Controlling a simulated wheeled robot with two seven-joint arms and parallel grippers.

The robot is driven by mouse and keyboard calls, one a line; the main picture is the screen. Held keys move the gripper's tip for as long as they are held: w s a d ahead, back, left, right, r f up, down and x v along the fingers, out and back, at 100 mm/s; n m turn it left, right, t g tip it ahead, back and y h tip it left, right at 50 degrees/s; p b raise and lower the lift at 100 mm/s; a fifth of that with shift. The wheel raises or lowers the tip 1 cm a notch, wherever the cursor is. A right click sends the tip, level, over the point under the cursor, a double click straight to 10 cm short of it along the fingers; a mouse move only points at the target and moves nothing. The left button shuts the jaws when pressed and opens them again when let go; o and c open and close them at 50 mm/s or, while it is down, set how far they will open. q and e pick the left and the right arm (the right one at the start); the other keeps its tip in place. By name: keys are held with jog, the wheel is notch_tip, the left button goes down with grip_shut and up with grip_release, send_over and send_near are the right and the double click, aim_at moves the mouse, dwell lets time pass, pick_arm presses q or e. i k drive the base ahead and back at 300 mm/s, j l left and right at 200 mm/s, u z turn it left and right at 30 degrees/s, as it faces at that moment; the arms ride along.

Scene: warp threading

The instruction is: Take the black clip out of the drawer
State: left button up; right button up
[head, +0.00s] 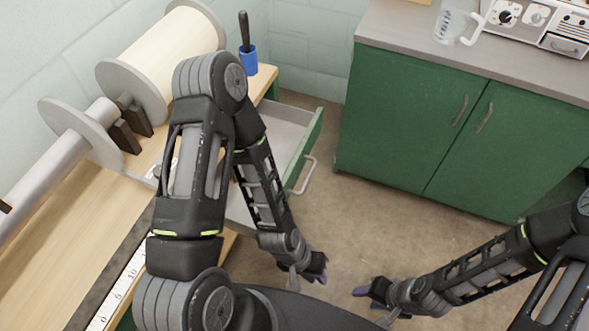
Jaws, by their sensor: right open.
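The drawer (307,140) stands pulled out from the wooden bench, with a green front, a pale handle and a light grey inside. My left arm crosses in front of it and hides part of its inside. I see no black clip in the part of the drawer that shows. My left gripper (309,274) hangs below and in front of the drawer, apart from it; whether its fingers are open is unclear. My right gripper (373,304) is open over the floor, to the right of the left one, with nothing seen in it.
The wooden bench (60,222) on the left carries a large roller (172,48), a ruler strip (122,281) and a blue cup (248,60) with a dark-handled tool. A green cabinet (405,120) stands at the back right. Bare floor lies between drawer and cabinet.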

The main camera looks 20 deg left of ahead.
aim_at(232, 175)
jog(key=u, duration=1.4)
